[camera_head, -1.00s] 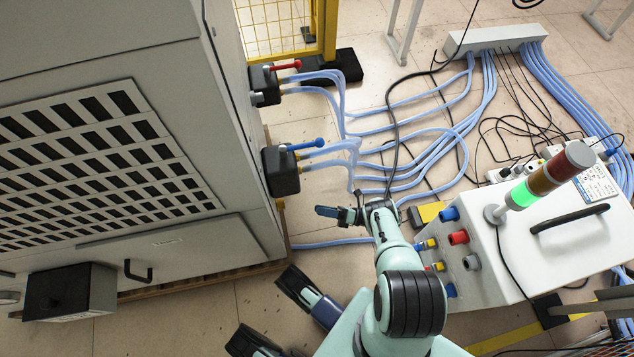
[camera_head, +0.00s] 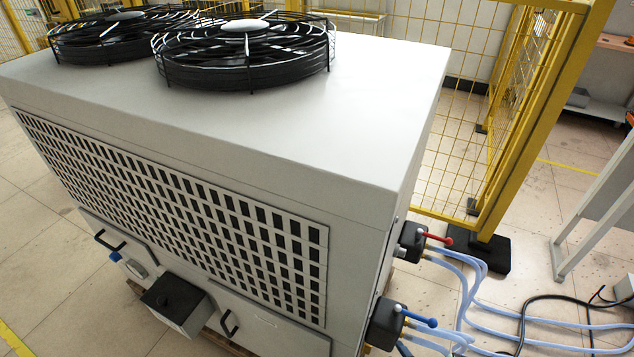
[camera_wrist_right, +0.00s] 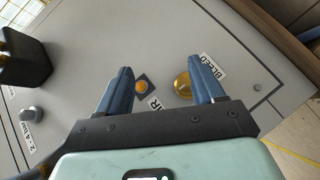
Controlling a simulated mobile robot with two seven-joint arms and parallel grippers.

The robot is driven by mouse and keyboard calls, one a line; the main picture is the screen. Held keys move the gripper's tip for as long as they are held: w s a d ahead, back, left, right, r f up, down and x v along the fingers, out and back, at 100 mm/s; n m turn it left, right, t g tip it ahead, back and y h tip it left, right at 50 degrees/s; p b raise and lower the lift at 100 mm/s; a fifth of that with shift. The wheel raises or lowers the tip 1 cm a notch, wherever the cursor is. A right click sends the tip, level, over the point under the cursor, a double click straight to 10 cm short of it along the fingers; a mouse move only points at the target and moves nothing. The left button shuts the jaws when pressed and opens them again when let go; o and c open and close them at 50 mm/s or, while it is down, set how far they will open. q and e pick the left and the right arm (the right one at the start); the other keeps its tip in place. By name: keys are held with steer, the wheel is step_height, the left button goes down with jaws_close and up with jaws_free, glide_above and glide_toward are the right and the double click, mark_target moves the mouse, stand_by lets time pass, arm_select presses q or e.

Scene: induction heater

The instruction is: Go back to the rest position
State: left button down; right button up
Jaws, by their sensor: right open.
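My right gripper (camera_wrist_right: 163,75) shows in the right wrist view with its two blue fingers apart and nothing between them. It is in front of a grey panel (camera_wrist_right: 100,40) with a brass knob (camera_wrist_right: 182,84) near its right finger and a small orange button (camera_wrist_right: 140,86) beside its left finger. Labels sit by both, one partly hidden. I cannot tell whether the fingers touch the panel. My left gripper is in neither current view.
The large grey cabinet (camera_head: 365,100) with two black fans fills the head view's middle. Its side has a red-handled valve (camera_head: 435,238) and a blue-handled valve (camera_head: 418,321) with pale blue hoses. A yellow mesh fence (camera_head: 530,120) stands behind. Floor at left is clear.

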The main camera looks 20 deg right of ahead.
arm_select(q)
steer(key=w+d+r+p, duration=0.1)
steer(key=d+r+p, duration=0.1)
steer(key=r+p, duration=0.5)
steer(key=d+r+m+h+p, duration=0.1)
steer(key=d+r+p, duration=0.1)
steer(key=r+p, duration=0.5)
step_height(320, 180, up, 5)
steer(key=shift+w+d+f+p, duration=0.1)
steer(key=shift+w+d+p, duration=0.2)
steer(key=shift+w+p, duration=0.1)
arm_select(e)
steer(key=s+a+r+m+g+y, duration=0.1)
steer(key=s+a+r+m+g, duration=0.6)
steer(key=a+r, duration=0.5)
steer(key=s+a+r+m+g+y, duration=0.1)
steer(key=s+a+r+m+g, duration=0.7)
steer(key=r, duration=0.8)
steer(key=s+a+m, duration=0.3)
steer(key=s+a, duration=0.2)
steer(key=shift+s+r, duration=0.35)
steer(key=shift+d, duration=0.1)
steer(key=c, duration=0.5)
arm_select(q)
steer(key=shift+w, duration=0.1)
arm_select(e)
steer(key=shift+s, duration=0.1)
